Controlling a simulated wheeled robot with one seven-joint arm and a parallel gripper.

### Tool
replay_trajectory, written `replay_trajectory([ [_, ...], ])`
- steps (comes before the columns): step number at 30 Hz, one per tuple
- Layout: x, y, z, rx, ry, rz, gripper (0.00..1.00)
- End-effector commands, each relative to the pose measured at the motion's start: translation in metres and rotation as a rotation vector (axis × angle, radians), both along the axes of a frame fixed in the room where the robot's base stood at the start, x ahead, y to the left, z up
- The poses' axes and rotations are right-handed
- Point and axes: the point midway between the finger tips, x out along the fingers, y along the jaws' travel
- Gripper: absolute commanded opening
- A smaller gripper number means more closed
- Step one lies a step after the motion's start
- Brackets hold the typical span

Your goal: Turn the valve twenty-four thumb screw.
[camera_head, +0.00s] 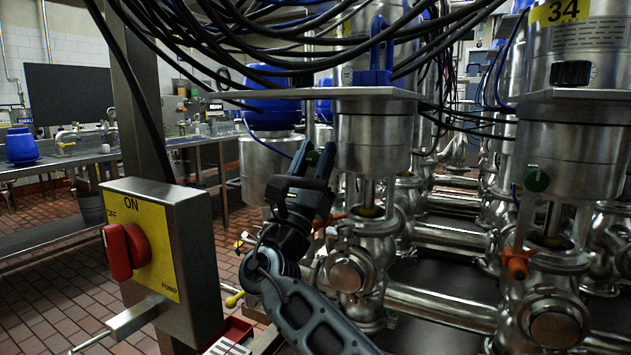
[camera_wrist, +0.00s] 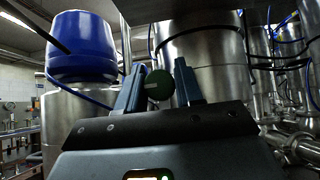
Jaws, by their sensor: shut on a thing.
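My gripper (camera_head: 318,160) reaches up to the left side of the middle steel valve (camera_head: 372,140), just below its flat plate. In the wrist view, a round dark green thumb screw (camera_wrist: 159,85) sits between the two fingers of my gripper (camera_wrist: 158,82), which are shut on it. Behind it is the steel valve body (camera_wrist: 205,60). The thumb screw is hidden by the fingers in the head view. No number for this valve is readable.
A valve marked 34 (camera_head: 583,70) stands at the right, with its own green knob (camera_head: 537,180) and orange handle (camera_head: 516,263). A pump switch box (camera_head: 190,255) with a red knob stands at left. Black cables (camera_head: 250,45) hang overhead. Steel pipes (camera_head: 440,305) run below.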

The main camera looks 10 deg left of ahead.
Motion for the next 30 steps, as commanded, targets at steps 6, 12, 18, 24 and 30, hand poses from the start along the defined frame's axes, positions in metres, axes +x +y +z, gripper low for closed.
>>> replay_trajectory([
  [6,-0.0004,0.0009,-0.0048,0.141,-0.052,0.001,0.05],
  [12,-0.0004,0.0003,-0.0028,0.229,-0.083,0.001,0.05],
  [18,-0.0004,-0.0004,-0.0015,0.271,-0.098,0.0,0.05],
  [24,-0.0003,-0.0006,-0.0005,0.28,-0.102,0.0,0.05],
  [30,-0.0002,-0.0007,-0.0004,0.281,-0.101,0.0,0.05],
])
